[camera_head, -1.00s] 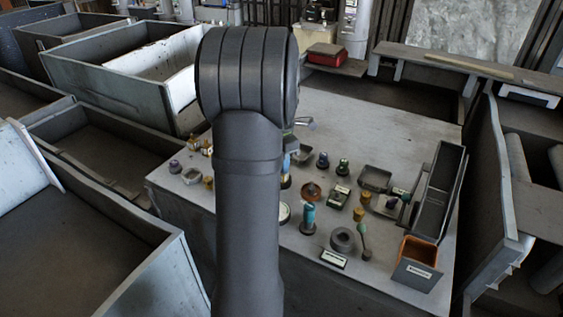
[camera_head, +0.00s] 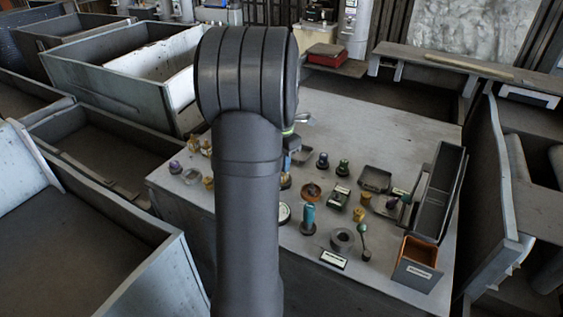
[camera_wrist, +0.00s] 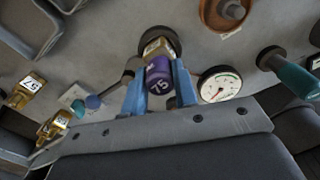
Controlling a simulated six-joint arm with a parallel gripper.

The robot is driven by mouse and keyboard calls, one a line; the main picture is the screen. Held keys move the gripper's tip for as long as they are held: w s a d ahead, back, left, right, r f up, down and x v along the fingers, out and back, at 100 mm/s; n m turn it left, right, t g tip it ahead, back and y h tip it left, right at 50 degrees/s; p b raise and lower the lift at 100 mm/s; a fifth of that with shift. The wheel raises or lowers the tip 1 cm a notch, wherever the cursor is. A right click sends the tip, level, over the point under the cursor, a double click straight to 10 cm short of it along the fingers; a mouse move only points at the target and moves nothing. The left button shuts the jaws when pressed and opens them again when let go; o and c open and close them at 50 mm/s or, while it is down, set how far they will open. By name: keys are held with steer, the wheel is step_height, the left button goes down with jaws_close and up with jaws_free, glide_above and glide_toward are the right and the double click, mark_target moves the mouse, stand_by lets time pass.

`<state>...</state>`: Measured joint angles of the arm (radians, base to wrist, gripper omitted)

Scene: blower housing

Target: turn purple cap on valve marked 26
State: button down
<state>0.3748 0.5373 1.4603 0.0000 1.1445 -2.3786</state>
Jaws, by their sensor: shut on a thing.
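In the wrist view, a purple cap (camera_wrist: 158,80) with white characters, which look like 75 from this angle, sits between the two blue fingers of my gripper (camera_wrist: 160,72). The fingers are shut on the cap's sides. Behind the cap is a brass valve body (camera_wrist: 158,47) on a dark round base; I cannot read a 26 on it. In the head view my own arm hides the held cap and most of the gripper. Another small purple-topped piece (camera_head: 175,167) stands at the table's left.
A white dial gauge (camera_wrist: 220,84) is close to the right finger. A blue-tipped lever (camera_wrist: 93,101) and a brass piece marked 57 (camera_wrist: 27,90) lie left. A teal-handled part (camera_wrist: 295,75) is at right. An orange-lined bin (camera_head: 416,263) stands at the table's front right.

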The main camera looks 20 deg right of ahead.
steer(key=shift+r, duration=0.25)
steer(key=shift+r, duration=2.5)
